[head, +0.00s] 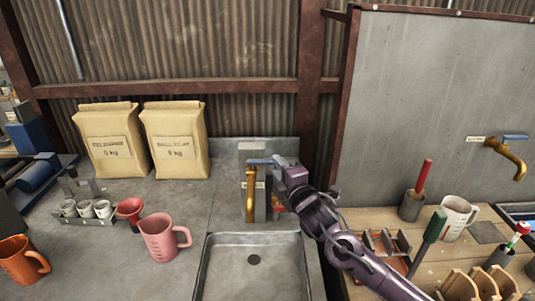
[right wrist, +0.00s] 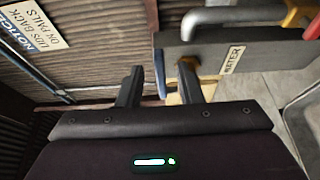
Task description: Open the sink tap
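The sink tap (head: 250,196) stands behind the basin, with a brass spout pointing down and a blue lever (head: 258,161) on top. My right gripper (head: 279,172) is at the right side of the tap, close to the lever. In the right wrist view, its two fingers (right wrist: 158,84) are apart, with the blue lever (right wrist: 160,74) showing between them and the grey block labelled WATER (right wrist: 225,55) just beyond. Contact with the lever cannot be told. Whether water runs cannot be told. My left gripper is not in view.
The metal sink basin (head: 207,270) lies in front of the tap. A pink jug (head: 162,238), red funnel (head: 129,210) and two paper bags (head: 113,141) stand on the left counter. Another brass tap (head: 511,160) with a blue lever is on the right wall, above a wooden bench (head: 385,218).

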